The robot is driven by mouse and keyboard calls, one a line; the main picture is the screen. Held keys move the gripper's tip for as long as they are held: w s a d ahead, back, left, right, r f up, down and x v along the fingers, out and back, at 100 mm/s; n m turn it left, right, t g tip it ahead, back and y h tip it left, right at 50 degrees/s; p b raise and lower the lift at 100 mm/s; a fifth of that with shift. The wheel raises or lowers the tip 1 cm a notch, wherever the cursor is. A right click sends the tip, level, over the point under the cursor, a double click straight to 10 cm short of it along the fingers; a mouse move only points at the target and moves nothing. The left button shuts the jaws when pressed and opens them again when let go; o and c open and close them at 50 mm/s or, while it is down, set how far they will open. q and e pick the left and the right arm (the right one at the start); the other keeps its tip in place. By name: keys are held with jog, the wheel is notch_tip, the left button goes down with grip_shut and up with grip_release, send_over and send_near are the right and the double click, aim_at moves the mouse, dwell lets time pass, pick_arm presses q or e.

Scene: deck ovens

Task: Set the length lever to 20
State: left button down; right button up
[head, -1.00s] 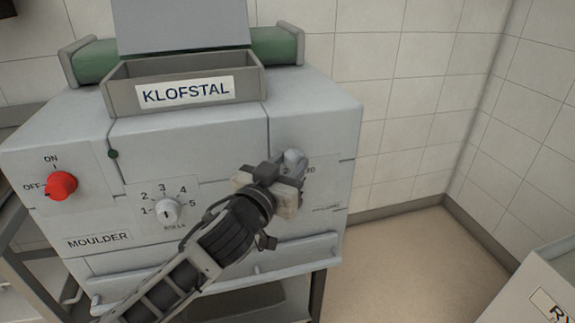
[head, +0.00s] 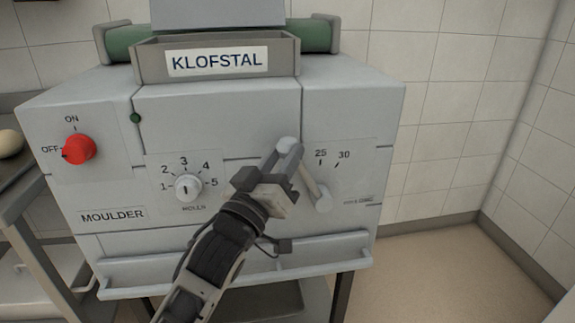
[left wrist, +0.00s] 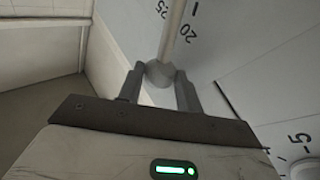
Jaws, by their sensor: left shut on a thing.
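The length lever (head: 314,186) is a pale bar on the moulder's front, tilted up and to the left from its lower pivot, with a rounded knob (head: 288,146) at its upper end. My left gripper (head: 284,158) is shut on the knob. In the left wrist view the knob (left wrist: 160,74) sits between the two fingertips of my left gripper (left wrist: 160,82). There the 20 mark (left wrist: 184,32) lies right beside the lever. In the head view the 25 (head: 321,153) and 30 (head: 344,155) are clear, right of the lever; the 20 is hidden. My right gripper is not in view.
A numbered dial (head: 188,187) and a red on/off knob (head: 79,149) are on the moulder's front, left of the lever. A front rail (head: 150,273) runs below. A side table (head: 30,190) stands at the left. The floor at right is clear.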

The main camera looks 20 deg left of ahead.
pick_arm(q)
jog(key=shift+a+f+n+t, duration=0.15)
jog(key=shift+n+t, duration=0.15)
jog(key=c, duration=0.9)
grip_release()
jog(key=shift+s, duration=0.1)
jog(key=shift+c, duration=0.2)
jog(key=shift+s+f, duration=0.1)
jog(key=shift+s, duration=0.1)
jog(key=b+v, duration=0.1)
jog(key=v, duration=1.4)
jog(key=shift+s+b, duration=0.3)
jog(key=shift+b, duration=0.05)
jog(key=shift+a, duration=0.1)
